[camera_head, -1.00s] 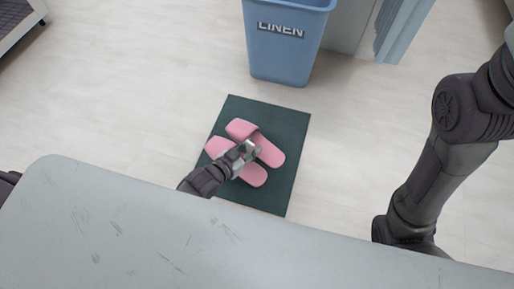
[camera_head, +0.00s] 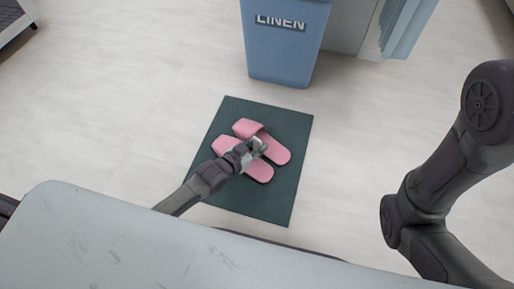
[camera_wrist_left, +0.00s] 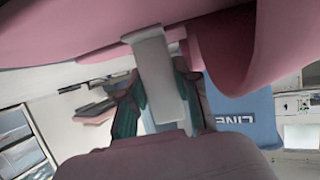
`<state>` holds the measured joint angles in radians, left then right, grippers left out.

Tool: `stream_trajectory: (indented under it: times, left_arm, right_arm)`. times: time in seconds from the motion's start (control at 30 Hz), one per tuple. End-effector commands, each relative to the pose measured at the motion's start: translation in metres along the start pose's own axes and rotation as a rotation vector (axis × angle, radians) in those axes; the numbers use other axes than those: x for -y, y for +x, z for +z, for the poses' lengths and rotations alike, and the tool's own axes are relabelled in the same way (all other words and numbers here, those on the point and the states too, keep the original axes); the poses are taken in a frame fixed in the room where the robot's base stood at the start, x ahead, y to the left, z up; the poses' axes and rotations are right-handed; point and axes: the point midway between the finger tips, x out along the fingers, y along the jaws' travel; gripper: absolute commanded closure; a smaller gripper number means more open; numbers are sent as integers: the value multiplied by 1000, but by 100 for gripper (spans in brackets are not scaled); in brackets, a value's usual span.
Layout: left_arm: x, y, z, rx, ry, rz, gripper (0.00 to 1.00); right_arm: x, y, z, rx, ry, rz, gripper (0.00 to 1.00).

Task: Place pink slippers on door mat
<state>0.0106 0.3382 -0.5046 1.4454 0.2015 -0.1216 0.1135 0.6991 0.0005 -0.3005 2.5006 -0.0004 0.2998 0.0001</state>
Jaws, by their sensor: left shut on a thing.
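Two pink slippers lie side by side, slanting, within the outline of the dark green door mat (camera_head: 285,200) in the head view: a right slipper (camera_head: 279,154) and a left slipper (camera_head: 228,147). My left gripper (camera_head: 257,146) is between them, shut on a slipper, seemingly the right one at its inner edge. I cannot tell whether the held slipper touches the mat. My right arm shows at the right; its gripper is out of view.
A blue linen bin (camera_head: 283,50) stands just behind the mat. A grey-white, scratched surface (camera_head: 130,245) fills the near edge of the view. The pale floor (camera_head: 130,100) left and right of the mat is clear.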

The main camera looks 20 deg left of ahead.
Motion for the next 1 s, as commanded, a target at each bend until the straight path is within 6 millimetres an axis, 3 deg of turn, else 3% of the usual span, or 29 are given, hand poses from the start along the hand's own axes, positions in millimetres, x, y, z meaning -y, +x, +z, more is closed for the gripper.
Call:
stream_trajectory:
  times: [0.27,0.3,0.43,0.8,1.0]
  left_arm:
    - [0,1,0,-2,0,0,100]
    - [0,0,1,-1,-1,0,63]
    - [0,0,1,0,-1,0,43]
    - [1,-3,-3,2,0,-1,43]
    - [0,-35,-7,5,0,0,43]
  right_arm:
    - [0,0,0,-2,0,-1,60]
    - [0,1,0,-2,0,-1,60]
    - [0,1,0,-2,0,-1,60]
    - [-1,4,1,-1,0,0,60]
    - [-6,28,10,-1,0,0,60]
